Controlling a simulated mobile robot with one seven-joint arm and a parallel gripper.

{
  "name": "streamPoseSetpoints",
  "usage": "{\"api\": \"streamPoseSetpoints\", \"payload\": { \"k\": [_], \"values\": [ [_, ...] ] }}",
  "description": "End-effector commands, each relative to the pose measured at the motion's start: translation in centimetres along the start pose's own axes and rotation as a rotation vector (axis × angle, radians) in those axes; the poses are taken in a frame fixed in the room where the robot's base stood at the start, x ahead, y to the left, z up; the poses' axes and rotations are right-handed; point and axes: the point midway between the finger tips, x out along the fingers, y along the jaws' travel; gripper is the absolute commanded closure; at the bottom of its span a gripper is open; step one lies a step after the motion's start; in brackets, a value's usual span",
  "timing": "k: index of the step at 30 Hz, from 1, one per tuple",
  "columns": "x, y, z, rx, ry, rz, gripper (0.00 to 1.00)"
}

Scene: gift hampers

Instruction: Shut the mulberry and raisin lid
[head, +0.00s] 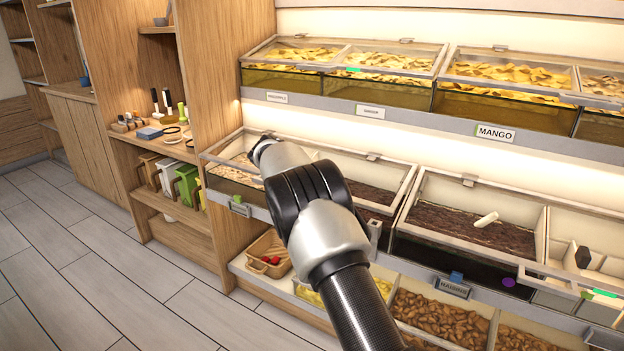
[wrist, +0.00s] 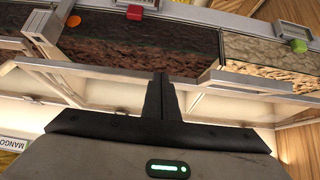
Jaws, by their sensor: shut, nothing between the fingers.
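My gripper (wrist: 162,80) is shut and empty, its fingertips against or just in front of a pale lid frame in the wrist view. I cannot tell whether they touch it. In the head view my arm hides the jaws. A bin of dark fruit (wrist: 140,50) and a bin of pale pieces (wrist: 265,52) lie side by side beyond the fingertips. In the head view the pale pieces (head: 234,169) are at the left end of the middle shelf, and the dark fruit (head: 371,192) shows right of my arm.
Another dark-fruit bin (head: 455,238) with a pale scoop (head: 487,219) stands to the right. The upper row holds bins behind a MANGO label (head: 495,133). A wicker basket (head: 268,257) and nut bins (head: 437,318) are below. The floor (head: 120,270) at left is clear.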

Motion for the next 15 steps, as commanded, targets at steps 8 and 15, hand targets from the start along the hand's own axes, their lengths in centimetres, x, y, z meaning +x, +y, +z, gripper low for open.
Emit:
{"api": "streamPoseSetpoints", "payload": {
  "k": [8,15],
  "values": [
    [0.43,-0.04,0.22,0.001,0.021,0.000,1.00],
    [0.40,-0.05,0.22,0.000,0.020,0.000,1.00]
  ]
}}
